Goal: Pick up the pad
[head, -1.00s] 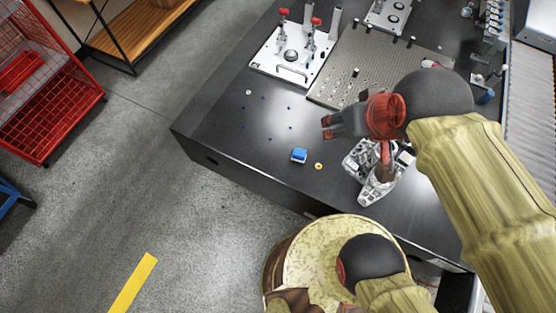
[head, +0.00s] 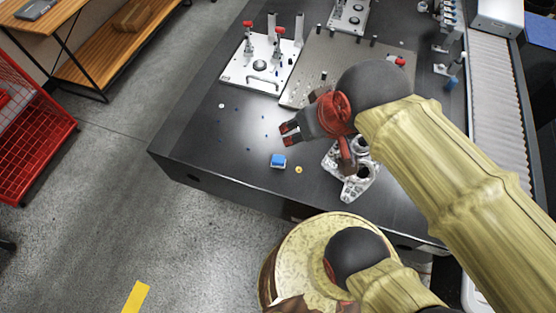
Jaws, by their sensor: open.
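A small blue pad (head: 278,160) with a pale lower edge lies near the front left part of the dark table (head: 200,150). My gripper (head: 288,133) has red-tipped fingers and is open and empty. In the picture its tips are just above the pad, apart from it. The height of the gripper over the table is hard to judge. No wrist view is given.
A yellow ring (head: 298,170) lies just right of the pad. A metal casting (head: 350,184) stands further right, partly under my arm. A white fixture plate (head: 260,66) with red-knobbed clamps and a perforated plate (head: 325,60) are behind. Small blue dots mark the table.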

